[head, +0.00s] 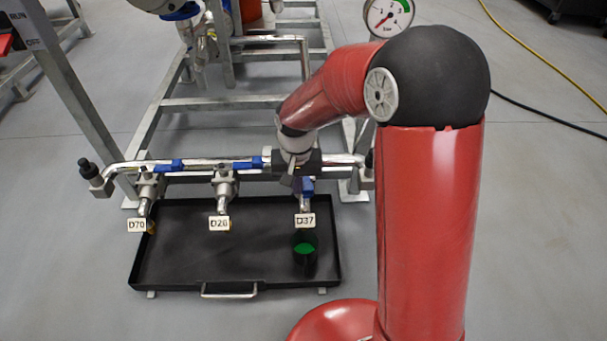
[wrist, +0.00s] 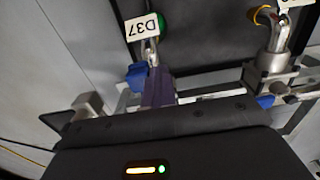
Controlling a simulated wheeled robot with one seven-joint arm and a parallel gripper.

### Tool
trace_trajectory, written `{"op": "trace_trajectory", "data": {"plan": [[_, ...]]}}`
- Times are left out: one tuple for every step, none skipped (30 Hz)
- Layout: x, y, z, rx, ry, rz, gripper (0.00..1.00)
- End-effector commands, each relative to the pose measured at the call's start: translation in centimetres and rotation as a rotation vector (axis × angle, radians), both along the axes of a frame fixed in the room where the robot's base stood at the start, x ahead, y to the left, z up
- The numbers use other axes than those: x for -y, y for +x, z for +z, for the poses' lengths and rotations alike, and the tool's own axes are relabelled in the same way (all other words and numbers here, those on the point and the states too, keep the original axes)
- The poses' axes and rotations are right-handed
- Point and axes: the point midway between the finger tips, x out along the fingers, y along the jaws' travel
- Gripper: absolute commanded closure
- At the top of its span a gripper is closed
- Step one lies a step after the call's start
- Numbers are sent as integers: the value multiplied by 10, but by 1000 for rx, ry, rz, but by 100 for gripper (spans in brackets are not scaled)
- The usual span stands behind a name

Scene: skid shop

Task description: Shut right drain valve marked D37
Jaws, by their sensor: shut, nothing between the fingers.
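The D37 drain valve is the rightmost of three; its white tag (head: 305,220) hangs by the spout, also showing in the wrist view (wrist: 144,27). Its blue handle (head: 308,187) appears turned along the spout, unlike the other two handles. My gripper (head: 297,184) is at this valve, shut and empty. In the wrist view, the shut fingers (wrist: 158,88) are right beside the blue handle (wrist: 136,75); I cannot tell whether they touch. My wrist hides the valve body. A dark cup (head: 305,262) with green inside stands beneath the spout.
The D70 valve's blue handle (head: 170,166) and the D26 valve's blue handle (head: 248,166) lie along the horizontal pipe. A black drip tray (head: 190,276) lies below. A gauge (head: 388,14) stands behind my arm. The floor left of the tray is clear.

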Motion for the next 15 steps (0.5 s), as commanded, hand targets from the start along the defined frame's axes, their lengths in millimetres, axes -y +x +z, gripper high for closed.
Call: {"op": "trace_trajectory", "data": {"plan": [[5,-1,1,-1,-2,-4,100],[7,-1,1,-1,-2,-4,100],[9,-2,0,-1,-2,-3,100],[11,-2,0,-2,-2,-3,100],[12,-3,0,-2,-2,-2,100],[12,-3,0,-2,-2,-2,100],[13,-3,0,-2,-2,-2,100],[13,-3,0,-2,-2,-1,100],[13,-3,0,-2,-2,-1,100],[13,-3,0,-2,-2,-1,100],[12,-3,0,-2,-2,-1,100],[12,-3,0,-2,-2,-1,100],[12,-3,0,-2,-2,-1,100],[12,-3,0,-2,-2,-1,100],[13,-3,0,-2,-2,-2,100]]}}
